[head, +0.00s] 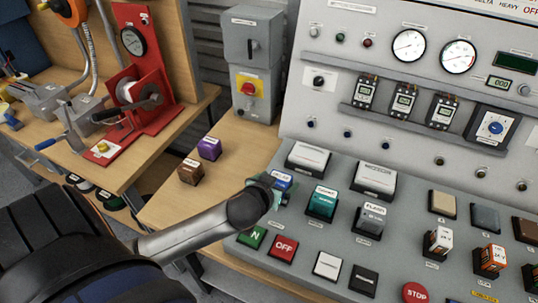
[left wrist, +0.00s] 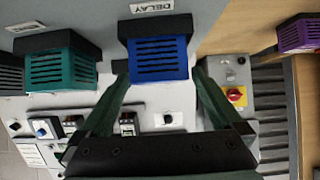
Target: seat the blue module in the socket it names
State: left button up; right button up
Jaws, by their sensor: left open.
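The blue module (head: 282,179) is on the sloped grey panel, partly hidden by my left gripper in the head view. In the left wrist view the blue module (left wrist: 158,60) sits at a black socket (left wrist: 155,26) beside a label reading DELAY. Its slotted face is toward the camera. My left gripper (head: 279,191) is at the module. In the left wrist view its open fingers (left wrist: 163,82) are on either side of the module, with visible gaps near the tips. Whether the module is fully down cannot be told. My right gripper is not in view.
A teal module (head: 322,203) and a grey module (head: 371,218) stand close right of the blue one. A purple block (head: 209,148) and a brown block (head: 191,172) rest on the wooden bench (head: 160,208). Pushbuttons, including OFF (head: 282,247), lie in front.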

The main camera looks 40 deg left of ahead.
pick_arm(q)
jog(key=v, duration=0.7)
jog(key=shift+s+r, duration=0.25)
jog(key=shift+r, duration=0.05)
jog(key=shift+s+d+f, duration=0.1)
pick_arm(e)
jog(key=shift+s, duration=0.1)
